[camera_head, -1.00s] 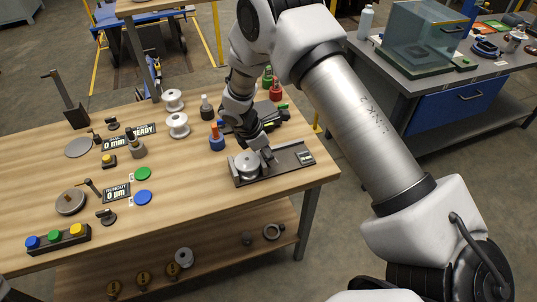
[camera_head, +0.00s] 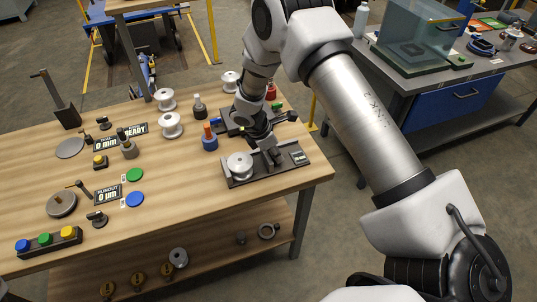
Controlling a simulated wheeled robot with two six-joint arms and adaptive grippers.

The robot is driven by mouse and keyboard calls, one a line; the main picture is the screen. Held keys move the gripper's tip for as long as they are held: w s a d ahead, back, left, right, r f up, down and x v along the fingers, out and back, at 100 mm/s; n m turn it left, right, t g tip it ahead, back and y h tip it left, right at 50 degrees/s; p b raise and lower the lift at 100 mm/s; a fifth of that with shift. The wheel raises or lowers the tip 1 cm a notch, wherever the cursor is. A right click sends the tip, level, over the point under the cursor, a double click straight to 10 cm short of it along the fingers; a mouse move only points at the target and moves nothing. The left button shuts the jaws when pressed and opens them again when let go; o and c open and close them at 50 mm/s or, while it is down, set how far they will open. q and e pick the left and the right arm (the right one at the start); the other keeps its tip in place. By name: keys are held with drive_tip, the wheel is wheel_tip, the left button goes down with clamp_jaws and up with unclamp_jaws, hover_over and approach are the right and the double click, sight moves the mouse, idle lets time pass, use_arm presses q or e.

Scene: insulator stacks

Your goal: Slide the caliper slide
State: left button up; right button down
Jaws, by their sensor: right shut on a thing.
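The caliper (camera_head: 240,181) is a dark flat rail near the right front corner of the wooden table. A silver round part (camera_head: 239,166) sits on its left half, and a small display (camera_head: 299,157) is on its right end. My right gripper (camera_head: 270,154) comes down from above and is shut on the caliper slide (camera_head: 276,158), an upright dark jaw between the silver part and the display. The fingers partly hide the slide. My left gripper is out of view.
Behind the caliper stand a blue-and-orange piece (camera_head: 210,138), white spools (camera_head: 171,124) and a dark fixture (camera_head: 232,124) partly hidden by my arm. Buttons, readout plates and a round plate (camera_head: 61,204) lie to the left. Table wood left of the caliper is clear.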

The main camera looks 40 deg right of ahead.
sight(293, 155)
drive_tip(key=d, duration=0.1)
drive_tip(key=s+d, duration=0.1)
drive_tip(key=d, duration=0.2)
drive_tip(key=shift+s+d+f, duration=0.1)
drive_tip(key=shift+s+f, duration=0.1)
drive_tip(key=shift+f, duration=0.05)
drive_tip(key=shift+w, duration=0.15)
drive_tip(key=c, duration=1.2)
unclamp_jaws()
drive_tip(key=shift+o, duration=1)
drive_tip(key=shift+d, duration=0.2)
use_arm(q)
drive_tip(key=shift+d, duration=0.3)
use_arm(e)
drive_tip(key=shift+a+r, duration=0.1)
